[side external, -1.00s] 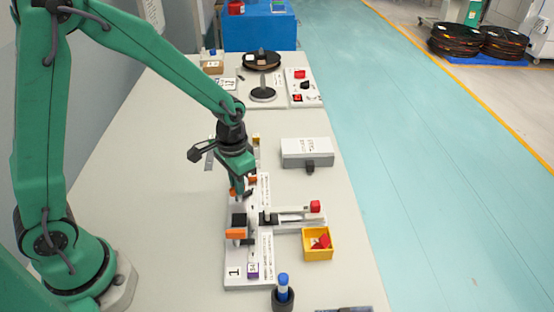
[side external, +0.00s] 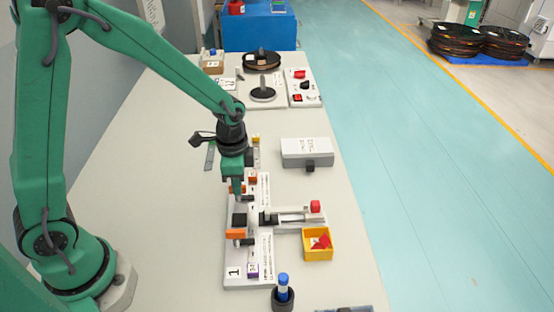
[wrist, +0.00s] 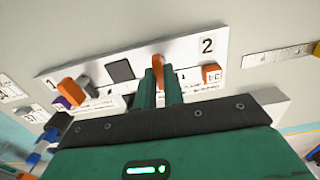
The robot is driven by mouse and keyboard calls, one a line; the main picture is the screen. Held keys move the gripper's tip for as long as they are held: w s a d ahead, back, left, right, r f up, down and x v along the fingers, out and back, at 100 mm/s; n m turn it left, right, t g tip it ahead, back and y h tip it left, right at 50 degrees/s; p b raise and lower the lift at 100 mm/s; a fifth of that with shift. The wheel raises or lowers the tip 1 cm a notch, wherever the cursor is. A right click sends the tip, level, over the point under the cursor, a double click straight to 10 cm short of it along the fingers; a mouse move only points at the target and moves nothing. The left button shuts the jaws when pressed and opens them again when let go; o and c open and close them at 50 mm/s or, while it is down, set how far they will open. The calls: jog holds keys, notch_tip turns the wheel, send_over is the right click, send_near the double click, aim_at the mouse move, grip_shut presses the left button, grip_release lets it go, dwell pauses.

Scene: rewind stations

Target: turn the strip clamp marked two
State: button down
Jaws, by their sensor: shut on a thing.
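The pale strip plate (side external: 233,258) stands on the bench, and its mark 2 (wrist: 207,45) shows in the wrist view. The clamp marked two has an orange lever (wrist: 158,62) near that mark. My gripper (wrist: 156,78) is shut on this orange lever, which sticks up between the two green fingers. In the side view my gripper (side external: 238,196) reaches down onto the plate's far part and partly hides the lever. The other clamp's orange lever (wrist: 72,91) lies near mark 1 (wrist: 52,85). The body of clamp two is mostly hidden by the fingers.
An orange labelled block (wrist: 212,75) sits beside mark 2, close to the fingers. A red-knobbed slide (side external: 315,206) and a yellow bin (side external: 305,255) stand right. A grey box (side external: 307,159) is behind. Bench left is clear.

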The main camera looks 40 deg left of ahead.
jog(key=c, duration=1.5)
grip_release()
jog(key=shift+r, duration=0.15)
notch_tip(320, 180, up, 7)
jog(key=shift+f, duration=0.1)
jog(key=shift+r, duration=0.4)
jog(key=shift+r, duration=0.1)
